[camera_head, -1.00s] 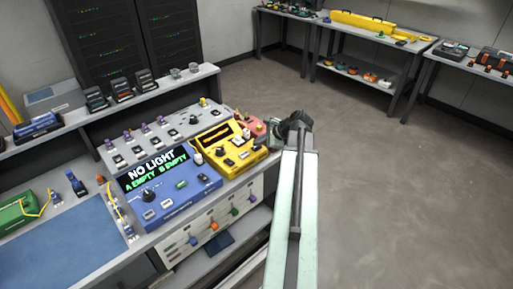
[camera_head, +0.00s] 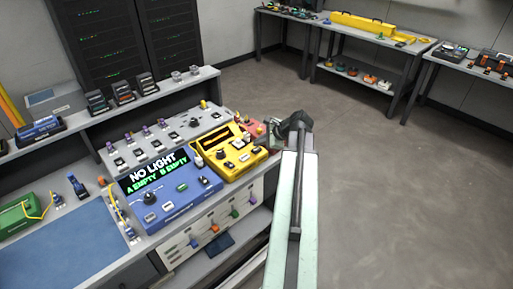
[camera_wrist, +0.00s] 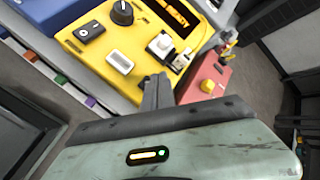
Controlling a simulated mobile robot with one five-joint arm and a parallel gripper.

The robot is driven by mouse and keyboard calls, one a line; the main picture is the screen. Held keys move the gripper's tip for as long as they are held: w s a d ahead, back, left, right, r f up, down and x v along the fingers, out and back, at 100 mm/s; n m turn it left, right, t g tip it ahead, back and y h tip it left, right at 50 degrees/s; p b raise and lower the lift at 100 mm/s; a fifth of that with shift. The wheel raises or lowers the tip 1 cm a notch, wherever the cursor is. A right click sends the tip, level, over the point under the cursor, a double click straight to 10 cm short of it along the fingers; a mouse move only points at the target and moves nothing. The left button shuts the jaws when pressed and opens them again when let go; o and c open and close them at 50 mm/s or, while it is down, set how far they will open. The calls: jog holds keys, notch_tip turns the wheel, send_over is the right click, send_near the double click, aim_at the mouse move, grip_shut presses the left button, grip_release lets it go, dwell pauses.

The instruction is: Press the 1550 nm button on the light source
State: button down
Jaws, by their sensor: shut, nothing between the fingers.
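The yellow unit (camera_head: 226,170), which I take for the light source, stands on the bench left of my arm. In the wrist view its top face (camera_wrist: 98,52) carries a black knob (camera_wrist: 122,13), a black rocker (camera_wrist: 91,30), a pale button (camera_wrist: 120,62) and a raised white button (camera_wrist: 160,45). I cannot read any 1550 nm label. My gripper (camera_wrist: 157,90) is shut and empty. Its dark fingers point at the unit's near edge, close to the raised white button. I cannot tell whether they touch it. In the head view my arm hides the fingertips.
A red box (camera_wrist: 205,82) with a yellow button sits right beside the yellow unit. A blue unit (camera_head: 180,205) reading "NO LIGHT, A EMPTY, B EMPTY" stands to its left. Behind is a grey panel (camera_head: 178,133) with several switches. Open floor (camera_head: 400,190) lies to the right.

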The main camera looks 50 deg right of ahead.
aim_at(259, 150)
notch_tip(259, 150, up, 5)
jog(key=p, duration=0.5)
jog(key=shift+r, duration=0.1)
dwell(0.3)
jog(key=shift+s, duration=0.1)
dwell(0.5)
